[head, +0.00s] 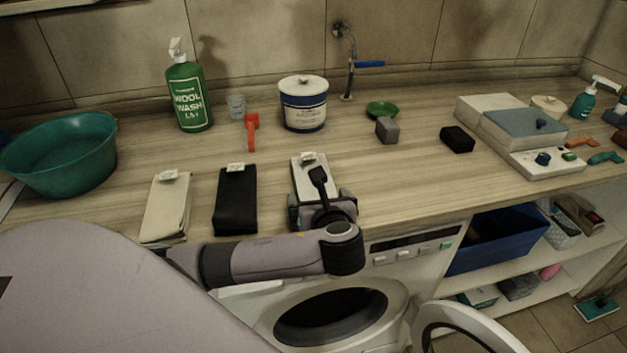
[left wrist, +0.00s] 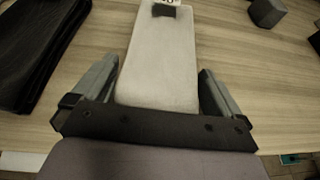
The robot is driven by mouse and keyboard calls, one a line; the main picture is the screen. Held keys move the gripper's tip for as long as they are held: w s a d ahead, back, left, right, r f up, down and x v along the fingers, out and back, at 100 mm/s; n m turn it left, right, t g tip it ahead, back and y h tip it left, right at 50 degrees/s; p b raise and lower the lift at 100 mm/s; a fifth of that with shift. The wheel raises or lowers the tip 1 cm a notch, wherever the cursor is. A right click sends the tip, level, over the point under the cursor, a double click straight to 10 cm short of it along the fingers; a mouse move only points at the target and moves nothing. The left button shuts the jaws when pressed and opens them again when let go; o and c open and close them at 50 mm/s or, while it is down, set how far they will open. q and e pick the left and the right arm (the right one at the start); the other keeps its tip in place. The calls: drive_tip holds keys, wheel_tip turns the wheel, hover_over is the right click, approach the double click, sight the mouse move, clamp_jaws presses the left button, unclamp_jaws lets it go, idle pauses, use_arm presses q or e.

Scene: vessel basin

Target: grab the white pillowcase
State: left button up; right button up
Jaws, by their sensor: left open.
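A white folded cloth (head: 302,164), which looks like the white pillowcase, lies flat on the wooden counter with a small tag at its far end. My left gripper (head: 320,193) is over its near end and hides that part in the head view. In the left wrist view the white cloth (left wrist: 160,58) lies between the two spread fingers of the left gripper (left wrist: 158,80), with a gap on each side. The left gripper is open and holds nothing. My right gripper is not in view.
A black folded cloth (head: 236,200) and a cream folded cloth (head: 166,208) lie to the left. A white-blue tub (head: 303,104), a red tool (head: 252,132) and a grey block (head: 387,130) stand behind. The washing machine's door (head: 465,330) hangs open below.

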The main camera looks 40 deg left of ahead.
use_arm(q)
drive_tip(key=shift+w, duration=0.1)
drive_tip(key=shift+c, duration=0.3)
drive_tip(key=c, duration=0.8)
drive_tip(key=shift+c, duration=0.2)
wheel_tip(320, 180, up, 20)
